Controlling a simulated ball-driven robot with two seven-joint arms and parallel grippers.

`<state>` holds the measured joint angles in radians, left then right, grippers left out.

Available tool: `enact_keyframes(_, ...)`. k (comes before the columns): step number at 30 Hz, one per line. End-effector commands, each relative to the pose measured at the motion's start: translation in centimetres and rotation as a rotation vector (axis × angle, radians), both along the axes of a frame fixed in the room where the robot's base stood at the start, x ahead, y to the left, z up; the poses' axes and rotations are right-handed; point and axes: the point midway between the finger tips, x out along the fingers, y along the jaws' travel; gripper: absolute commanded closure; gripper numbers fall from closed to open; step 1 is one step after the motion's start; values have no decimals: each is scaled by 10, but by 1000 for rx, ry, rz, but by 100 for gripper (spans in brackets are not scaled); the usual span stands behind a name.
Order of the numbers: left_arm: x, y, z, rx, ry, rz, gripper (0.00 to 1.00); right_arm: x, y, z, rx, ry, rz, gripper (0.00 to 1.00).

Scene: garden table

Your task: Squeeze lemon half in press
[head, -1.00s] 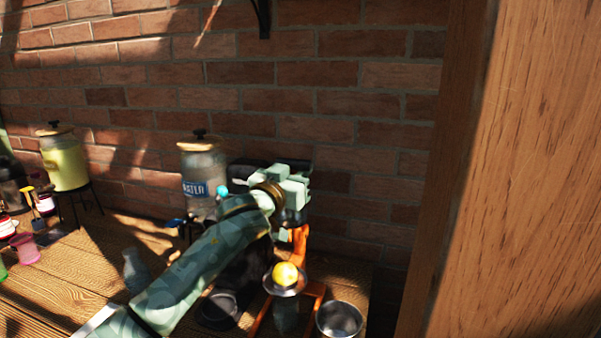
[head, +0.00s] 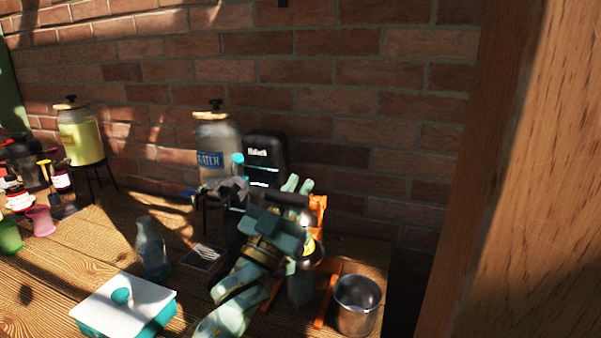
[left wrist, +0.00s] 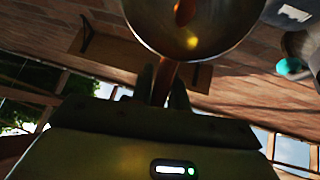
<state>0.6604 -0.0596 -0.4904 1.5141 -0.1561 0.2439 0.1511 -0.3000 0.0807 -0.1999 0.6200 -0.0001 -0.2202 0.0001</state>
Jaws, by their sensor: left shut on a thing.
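The orange press (head: 318,208) stands near the table's right end, largely covered by my left arm. My left gripper (head: 292,188) is at the top of the press, shut on its lever. In the left wrist view the orange-brown lever (left wrist: 163,82) lies between the two fingers of my left gripper (left wrist: 162,78). A shiny metal dome (left wrist: 195,38) of the press is close above them. Only a sliver of the yellow lemon half (head: 318,240) shows beside my gripper; the rest is hidden. My right gripper is not in view.
A steel cup (head: 357,292) stands right of the press. A water dispenser (head: 215,150) and a black machine (head: 267,155) are behind. A glass bottle (head: 151,248) and a white-lidded teal box (head: 125,305) stand left. A wooden post (head: 530,200) is at right.

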Motion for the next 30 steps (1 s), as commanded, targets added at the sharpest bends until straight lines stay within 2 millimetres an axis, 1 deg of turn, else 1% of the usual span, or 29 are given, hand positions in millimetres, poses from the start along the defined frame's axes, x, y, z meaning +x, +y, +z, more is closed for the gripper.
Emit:
enact_keyframes(1, -4, 1, -4, -5, 1, -5, 100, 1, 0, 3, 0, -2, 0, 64)
enact_keyframes(7, -15, 5, -27, -8, 1, -7, 100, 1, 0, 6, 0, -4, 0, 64)
enact_keyframes(12, -21, 7, -45, -7, 1, -8, 100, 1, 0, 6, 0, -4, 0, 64)
enact_keyframes(16, -25, 8, -55, -7, 1, -10, 100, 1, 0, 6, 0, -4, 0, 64)
enact_keyframes(23, -27, 8, -65, -7, 1, -12, 100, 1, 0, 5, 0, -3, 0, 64)
enact_keyframes(30, -28, 8, -68, -7, 1, -13, 100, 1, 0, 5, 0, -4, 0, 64)
